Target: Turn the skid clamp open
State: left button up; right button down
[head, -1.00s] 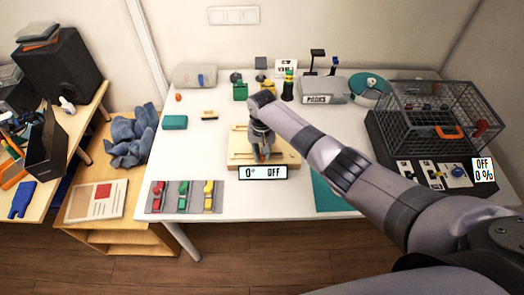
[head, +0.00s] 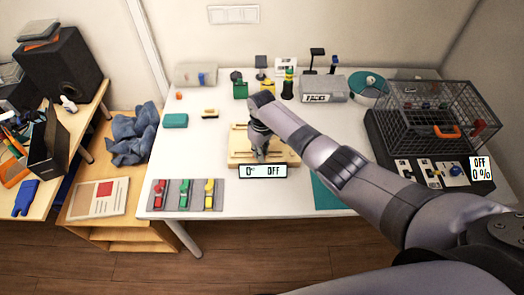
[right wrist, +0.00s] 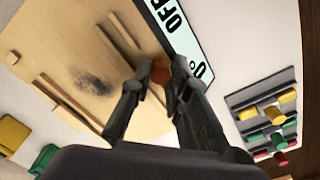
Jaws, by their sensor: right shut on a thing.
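A pale wooden skid (head: 238,150) lies on the white table, with a display (head: 263,171) reading about 0° and OFF along its front edge. In the right wrist view my right gripper (right wrist: 158,84) is shut on a small orange-red part (right wrist: 160,70), probably the clamp's handle, close to the display (right wrist: 186,35). The fingers hide most of this part, and the rest of the clamp cannot be made out. My left gripper is out of view.
A grey mat (head: 159,197) with red, green and yellow clips lies front left. A wire cage (head: 440,112) stands at the right. A grey box (head: 323,89) and small items line the back. The table left of the skid is mostly clear.

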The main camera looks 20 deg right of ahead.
jog(key=shift+n, duration=1.2)
jog(key=c, duration=1.5)
grip_release()
jog(key=shift+r, duration=0.2)
notch_tip(320, 180, up, 12)
jog(key=shift+f, duration=0.2)
